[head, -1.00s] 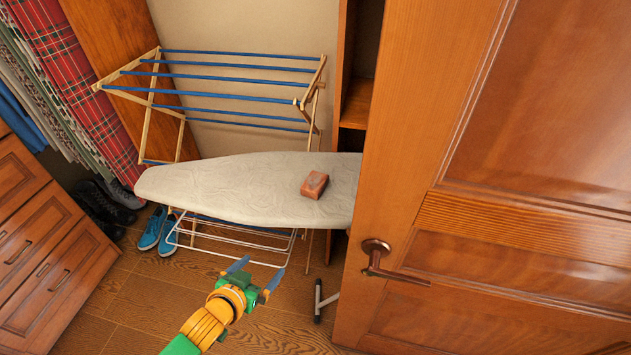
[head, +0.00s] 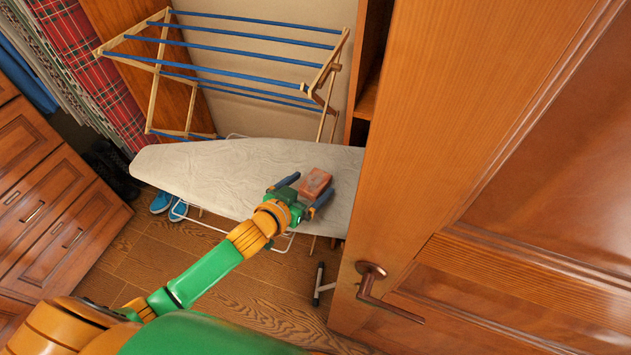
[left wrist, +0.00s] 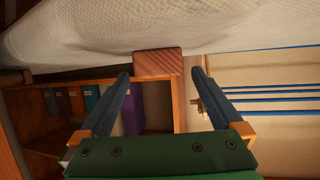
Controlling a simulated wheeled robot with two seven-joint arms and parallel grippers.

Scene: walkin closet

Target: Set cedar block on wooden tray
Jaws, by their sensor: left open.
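The cedar block (head: 315,182), a small reddish-brown block, lies on the right part of the ironing board (head: 215,170). My left gripper (head: 301,193) is open, with its blue fingers spread on the near side of the block, in front of it. In the left wrist view the block (left wrist: 158,63) shows between and beyond the two fingertips (left wrist: 161,80), apart from them as far as I can tell. My right gripper is not in view. No wooden tray can be made out.
A wooden door (head: 480,180) with a handle (head: 371,285) fills the right side. A drying rack (head: 240,55) stands behind the board. Drawers (head: 45,195) and hanging clothes (head: 85,70) are at the left. Blue shoes (head: 168,203) lie on the floor under the board.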

